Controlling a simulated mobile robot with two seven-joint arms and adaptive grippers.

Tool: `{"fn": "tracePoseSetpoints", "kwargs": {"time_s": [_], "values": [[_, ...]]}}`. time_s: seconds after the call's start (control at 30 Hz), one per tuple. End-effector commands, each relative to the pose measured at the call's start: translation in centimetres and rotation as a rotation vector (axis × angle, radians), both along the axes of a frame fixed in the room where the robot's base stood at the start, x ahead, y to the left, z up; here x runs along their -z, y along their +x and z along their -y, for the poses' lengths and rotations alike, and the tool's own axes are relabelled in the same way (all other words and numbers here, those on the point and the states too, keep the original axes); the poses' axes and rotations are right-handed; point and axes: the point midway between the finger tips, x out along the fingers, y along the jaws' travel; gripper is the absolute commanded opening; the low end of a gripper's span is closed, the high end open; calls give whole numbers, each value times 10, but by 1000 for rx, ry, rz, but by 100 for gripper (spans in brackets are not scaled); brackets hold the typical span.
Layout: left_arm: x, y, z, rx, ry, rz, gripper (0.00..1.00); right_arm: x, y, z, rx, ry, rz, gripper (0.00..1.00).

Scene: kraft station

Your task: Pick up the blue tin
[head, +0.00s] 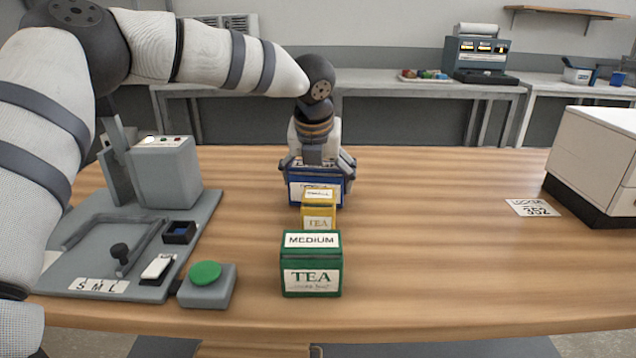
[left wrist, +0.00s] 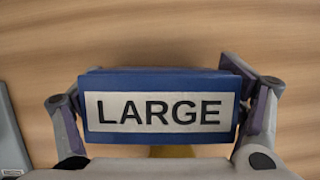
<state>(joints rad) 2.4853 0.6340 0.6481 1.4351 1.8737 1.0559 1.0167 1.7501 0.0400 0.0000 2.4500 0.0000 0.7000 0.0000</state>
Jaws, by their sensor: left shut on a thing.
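The blue tin (head: 321,187) stands upright on the wooden table (head: 450,250), behind a small yellow tea tin (head: 319,211). Its top label reads LARGE in the left wrist view (left wrist: 160,82). My left gripper (head: 318,162) comes down on it from above. Its fingers (left wrist: 160,110) press on both short sides of the tin, so it is shut on it. The gripper and the yellow tin hide parts of the blue tin in the head view. I cannot tell whether the tin touches the table. My right gripper is not in view.
A green MEDIUM tea tin (head: 312,278) stands in front of the yellow one. A grey machine (head: 165,172) on a base plate and a green button box (head: 206,283) are at left. A white cabinet (head: 598,160) is at right. The table between is mostly clear.

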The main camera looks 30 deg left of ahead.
Motion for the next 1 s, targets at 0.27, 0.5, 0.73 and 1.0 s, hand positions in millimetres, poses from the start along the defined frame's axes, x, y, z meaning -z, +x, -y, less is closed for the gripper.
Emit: {"fn": "tracePoseSetpoints", "kwargs": {"time_s": [0.27, 0.5, 0.73, 1.0], "values": [[-71, -27, 13, 4, -1, 22, 51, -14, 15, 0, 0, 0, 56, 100], [-104, -77, 37, 5, -1, 9, 51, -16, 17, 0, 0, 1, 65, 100], [-121, -117, 56, 2, 0, 6, 51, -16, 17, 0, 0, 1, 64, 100], [-126, -125, 61, -1, 0, 4, 51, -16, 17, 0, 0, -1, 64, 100]]}}
